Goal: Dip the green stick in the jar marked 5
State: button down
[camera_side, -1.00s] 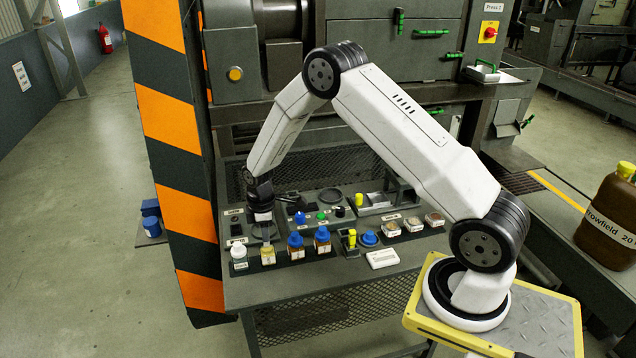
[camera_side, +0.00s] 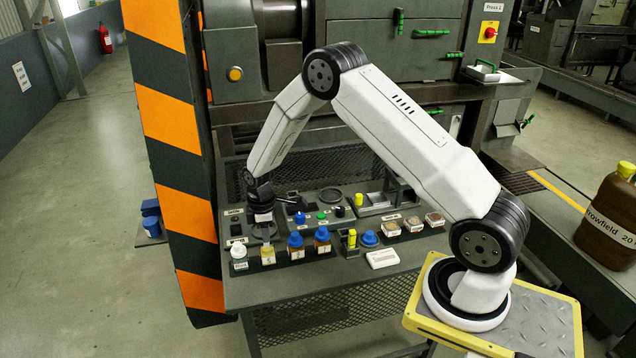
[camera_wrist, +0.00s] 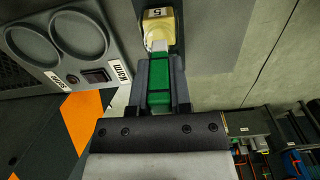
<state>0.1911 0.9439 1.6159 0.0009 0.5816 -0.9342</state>
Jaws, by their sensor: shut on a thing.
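My gripper (camera_wrist: 160,62) is shut on the green stick (camera_wrist: 160,78), which lies between its two fingers in the wrist view. A pale end of the stick points toward the jar marked 5 (camera_wrist: 158,14), a yellowish jar with a white label. The pale end meets or overlaps the jar's near part in this view; I cannot tell whether it is inside the mouth. In the side view my gripper (camera_side: 264,222) is right above a small yellow jar (camera_side: 268,257) at the left front of the bench.
A white-capped jar (camera_side: 239,258) stands close on the left, and two brown bottles with blue caps (camera_side: 296,247) on the right. A heater panel (camera_wrist: 50,45) marked "Warm" lies beside the gripper in the wrist view. A striped orange post (camera_side: 185,190) rises left of the bench.

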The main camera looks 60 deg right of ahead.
aim_at(267, 245)
jog(key=shift+f, duration=1.75)
dwell(1.5)
jog(key=shift+r, duration=0.55)
dwell(1.1)
jog(key=shift+r, duration=0.4)
jog(key=shift+r, duration=0.35)
jog(key=shift+r, duration=0.35)
jog(key=shift+r, duration=0.55)
dwell(0.5)
jog(key=shift+r, duration=2.3)
